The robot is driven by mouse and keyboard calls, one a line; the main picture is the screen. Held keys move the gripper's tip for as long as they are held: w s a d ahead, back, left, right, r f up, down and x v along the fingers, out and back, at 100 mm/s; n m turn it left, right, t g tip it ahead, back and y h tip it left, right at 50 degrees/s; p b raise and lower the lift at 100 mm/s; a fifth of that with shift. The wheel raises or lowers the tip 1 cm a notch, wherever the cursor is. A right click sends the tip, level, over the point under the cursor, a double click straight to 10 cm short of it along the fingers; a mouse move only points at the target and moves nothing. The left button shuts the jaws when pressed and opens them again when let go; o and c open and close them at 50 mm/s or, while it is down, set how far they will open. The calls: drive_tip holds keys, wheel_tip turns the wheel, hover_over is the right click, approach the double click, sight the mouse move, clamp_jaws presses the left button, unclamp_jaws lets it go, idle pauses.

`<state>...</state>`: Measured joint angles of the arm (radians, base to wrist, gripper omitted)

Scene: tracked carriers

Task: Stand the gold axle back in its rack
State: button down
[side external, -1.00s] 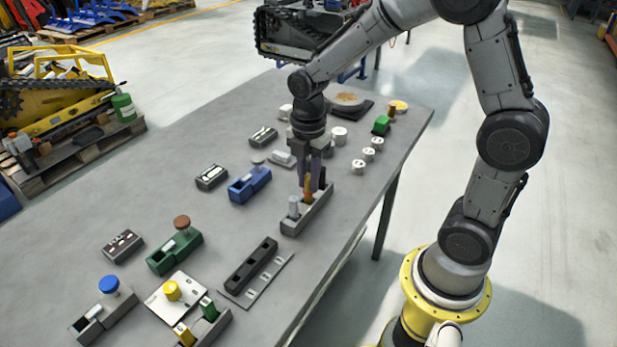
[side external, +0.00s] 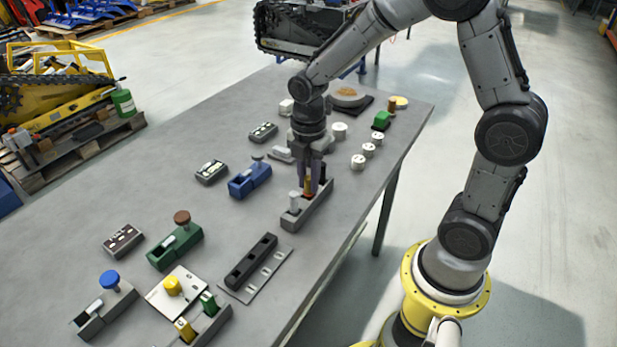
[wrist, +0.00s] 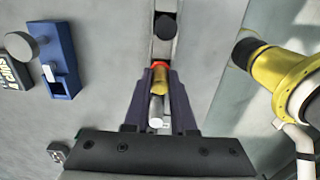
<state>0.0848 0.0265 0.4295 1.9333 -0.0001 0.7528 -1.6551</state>
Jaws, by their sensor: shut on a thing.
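My gripper (side external: 313,184) is shut on the gold axle (side external: 308,187) over the grey rack (side external: 297,224). In the wrist view the gold axle (wrist: 160,80) is between my two fingers (wrist: 160,92), with a red-orange part at its far end. It looks about upright. I cannot tell how far its lower end is in the rack.
A blue block with a grey knob (side external: 250,181) stands left of the rack. A black slotted bar on a plate (side external: 250,262) lies nearer the camera. White round pieces (side external: 358,162) stand beyond the rack. The table's right edge is close to the rack.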

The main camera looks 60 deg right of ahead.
drive_tip(key=c, duration=0.7)
unclamp_jaws()
drive_tip(key=shift+o, duration=0.4)
drive_tip(key=o, duration=0.4)
drive_tip(key=shift+o, duration=0.2)
drive_tip(key=shift+r, duration=3.5)
